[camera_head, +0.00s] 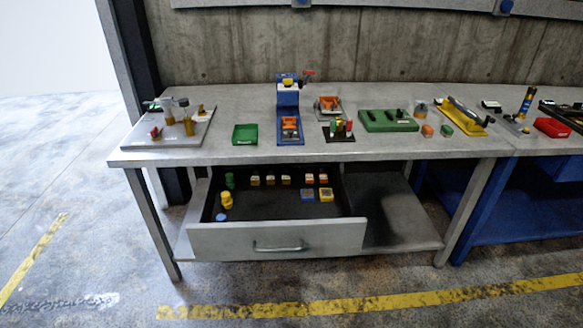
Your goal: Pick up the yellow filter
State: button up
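A small yellow rounded, stacked-looking piece (226,201) stands at the left inside the open drawer (275,240). It looks like the yellow filter, but it is too small to be sure. A flat yellow block (327,195) lies farther right in the same drawer, beside a blue block (308,195). A green piece (230,181) stands behind the yellow piece, and a blue round piece (221,217) lies in front of it. My gripper and arm are not in view.
Small orange-and-white blocks line the drawer's back. The floor in front is clear.

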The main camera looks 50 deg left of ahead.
aim_at(326, 194)
jog(key=u, duration=1.55)
